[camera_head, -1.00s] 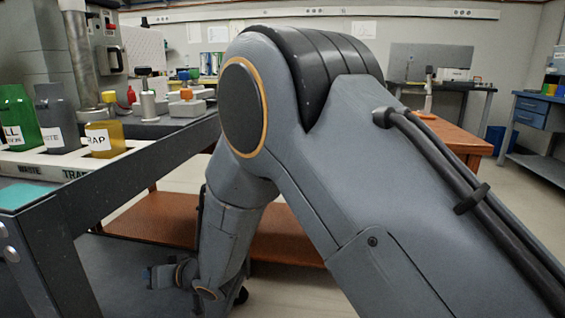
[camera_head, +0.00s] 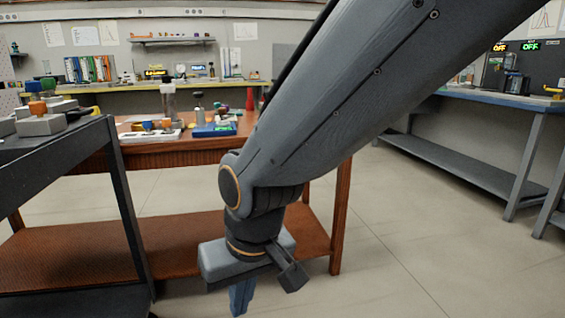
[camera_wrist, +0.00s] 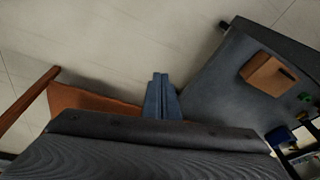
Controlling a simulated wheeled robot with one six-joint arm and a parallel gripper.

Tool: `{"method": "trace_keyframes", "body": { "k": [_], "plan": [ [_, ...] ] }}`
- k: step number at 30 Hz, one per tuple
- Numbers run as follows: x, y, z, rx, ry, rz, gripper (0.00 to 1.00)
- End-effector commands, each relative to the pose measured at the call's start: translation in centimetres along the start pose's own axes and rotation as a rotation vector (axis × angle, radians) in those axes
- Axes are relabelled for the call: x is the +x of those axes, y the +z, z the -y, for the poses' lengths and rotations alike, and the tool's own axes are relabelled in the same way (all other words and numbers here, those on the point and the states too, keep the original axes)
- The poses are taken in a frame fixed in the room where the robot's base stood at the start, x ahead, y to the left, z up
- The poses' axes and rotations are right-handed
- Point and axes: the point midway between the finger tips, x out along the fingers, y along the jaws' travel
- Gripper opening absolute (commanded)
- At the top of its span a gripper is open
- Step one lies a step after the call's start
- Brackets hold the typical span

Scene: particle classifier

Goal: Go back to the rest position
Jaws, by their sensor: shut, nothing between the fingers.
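My gripper (camera_head: 240,298) hangs at the lower middle of the head view, pointing down, with its blue fingers partly cut by the bottom edge. It is empty and held in the air in front of the wooden table. In the wrist view the blue fingers (camera_wrist: 161,95) lie side by side and closed, with pale floor beyond their tips. My arm crosses the head view from the upper right down to the gripper.
A dark cart (camera_head: 128,200) stands close at the left. The wooden table (camera_head: 342,210), with a low shelf (camera_head: 60,250), is behind my gripper and bears a blue tray (camera_head: 214,130). A grey bench (camera_head: 470,170) stands at the right. The floor (camera_head: 400,240) between is clear.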

Motion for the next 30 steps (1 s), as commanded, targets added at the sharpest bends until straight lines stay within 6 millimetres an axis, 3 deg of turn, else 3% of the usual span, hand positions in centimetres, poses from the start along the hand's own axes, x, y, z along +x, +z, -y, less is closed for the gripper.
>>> {"method": "trace_keyframes", "body": {
  "k": [3, 11, 23, 30],
  "plan": [
    [-1.4, 3.4, -0.8, 0.015, -0.013, 0.06, 0.0],
    [-3.6, 9.4, -1.2, 0.034, -0.057, 0.174, 0.0],
    [-8.2, 8.5, -3.6, 0.115, -0.017, 0.174, 0.0],
    [-12.8, 8.3, -6.1, 0.197, 0.017, 0.179, 0.0]
  ]
}}
